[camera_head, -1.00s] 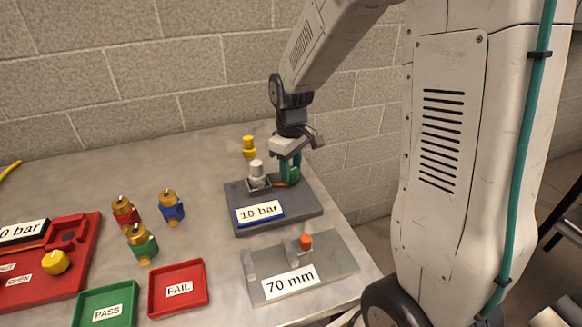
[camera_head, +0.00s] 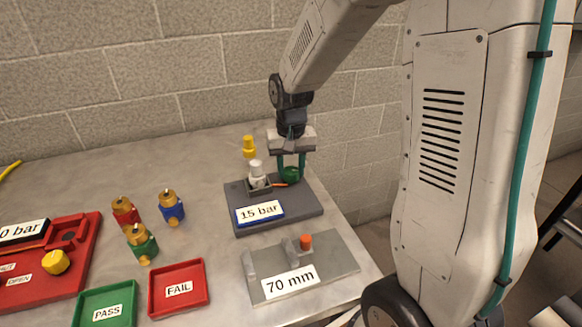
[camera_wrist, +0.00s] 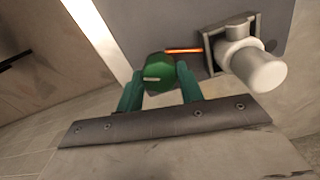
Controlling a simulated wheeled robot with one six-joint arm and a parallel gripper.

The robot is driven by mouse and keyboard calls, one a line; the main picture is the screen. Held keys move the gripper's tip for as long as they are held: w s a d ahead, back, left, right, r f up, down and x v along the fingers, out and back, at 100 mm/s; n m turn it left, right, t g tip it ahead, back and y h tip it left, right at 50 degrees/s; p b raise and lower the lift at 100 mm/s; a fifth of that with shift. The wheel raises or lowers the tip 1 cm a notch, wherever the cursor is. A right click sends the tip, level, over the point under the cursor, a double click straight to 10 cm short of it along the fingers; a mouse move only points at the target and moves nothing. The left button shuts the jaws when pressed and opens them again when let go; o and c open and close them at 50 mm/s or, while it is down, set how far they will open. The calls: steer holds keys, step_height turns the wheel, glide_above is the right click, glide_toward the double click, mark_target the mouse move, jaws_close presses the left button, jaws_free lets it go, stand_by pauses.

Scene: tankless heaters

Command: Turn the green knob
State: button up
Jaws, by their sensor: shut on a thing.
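The green knob (camera_head: 291,174) is at the right rear of a dark grey block (camera_head: 236,222). A white mark shows on the knob's top in the wrist view (camera_wrist: 160,74). My gripper (camera_head: 291,166) points down over the block with its green fingers on either side of the knob, shut on it. The fingers also flank the knob in the wrist view (camera_wrist: 160,88). A blue-framed label on the block's front (camera_head: 260,211) reads "15 bar". A white cylindrical fitting (camera_head: 257,172) stands left of the knob in a grey holder, with an orange rod between them.
A yellow fitting (camera_head: 249,146) stands behind the block. A grey "70 mm" gauge (camera_head: 335,262) with an orange button lies in front. Red, blue and green brass-topped parts (camera_head: 141,243), a red FAIL tray (camera_head: 205,303) and a green PASS tray (camera_head: 76,320) are at left.

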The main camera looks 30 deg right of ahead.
mark_target(291, 170)
steer(key=shift+r+m, duration=0.1)
steer(key=shift+m, duration=1.4)
steer(key=shift+w, duration=0.1)
steer(key=o, duration=1)
step_height(291, 170, up, 8)
steer(key=shift+f, duration=0.1)
